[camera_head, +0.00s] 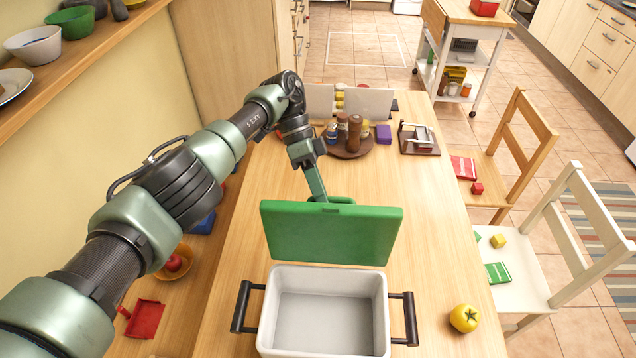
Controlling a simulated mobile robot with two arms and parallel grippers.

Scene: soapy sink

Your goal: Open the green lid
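The green lid (330,235) stands raised, tilted up at the back of a light grey box (327,335). The box is open toward me, and its visible inside is empty. It has a black handle on each side. My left gripper (320,197) reaches down from above and behind to the lid's top edge, near a small green tab in the middle. Its fingertips are partly hidden behind the lid, so I cannot tell whether they grip it or only touch it. My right gripper is not in view.
A yellow tomato (464,318) lies right of the box. Chairs (520,270) stand along the right. The right part of the table is mostly clear.

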